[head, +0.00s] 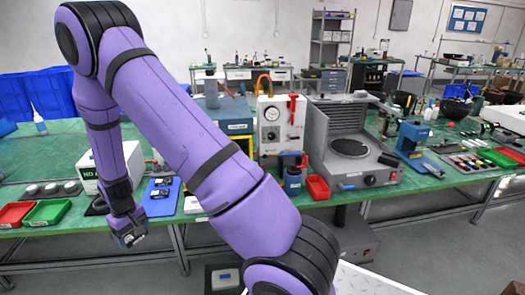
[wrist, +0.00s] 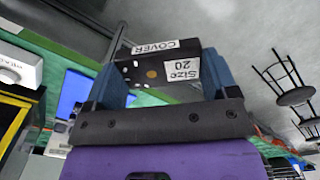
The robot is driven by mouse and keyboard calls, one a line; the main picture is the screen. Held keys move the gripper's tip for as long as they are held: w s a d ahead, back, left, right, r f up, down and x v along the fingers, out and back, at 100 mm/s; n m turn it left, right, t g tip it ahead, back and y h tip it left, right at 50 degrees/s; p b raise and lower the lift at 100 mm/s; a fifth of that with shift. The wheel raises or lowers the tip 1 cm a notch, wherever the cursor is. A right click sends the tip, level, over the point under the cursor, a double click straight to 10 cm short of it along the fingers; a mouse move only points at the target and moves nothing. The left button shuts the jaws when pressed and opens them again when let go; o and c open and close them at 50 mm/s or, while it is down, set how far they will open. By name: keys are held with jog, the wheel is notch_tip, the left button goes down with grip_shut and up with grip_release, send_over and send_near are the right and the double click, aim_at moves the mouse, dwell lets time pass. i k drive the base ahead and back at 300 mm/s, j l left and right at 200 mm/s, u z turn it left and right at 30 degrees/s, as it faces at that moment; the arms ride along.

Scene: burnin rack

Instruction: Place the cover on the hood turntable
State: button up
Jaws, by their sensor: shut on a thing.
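My gripper (head: 128,228) hangs in front of the bench's front edge at the left in the head view. In the wrist view, the cover (wrist: 143,64) is a dark block with white labels reading "COVER" and "Size 20". It sits between my two blue-grey fingers, which are shut on it. In the head view the cover is small and partly hidden by my gripper. The hood turntable (head: 350,147) is a black disc in a grey hood (head: 322,140) on the bench, far to the right of my gripper. The disc looks bare.
The green bench (head: 60,150) carries red (head: 15,212) and green (head: 47,211) trays, a blue board (head: 161,196) and a white gauge unit (head: 281,125) left of the hood. A red bin (head: 317,188) stands at the hood's front left. Open floor lies before the bench.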

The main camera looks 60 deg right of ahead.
aim_at(349, 147)
jog(key=k+l+z, duration=0.7)
jog(key=l+z, duration=0.15)
jog(key=k+l+z, duration=0.1)
jog(key=l+z, duration=0.15)
jog(key=l, duration=0.2)
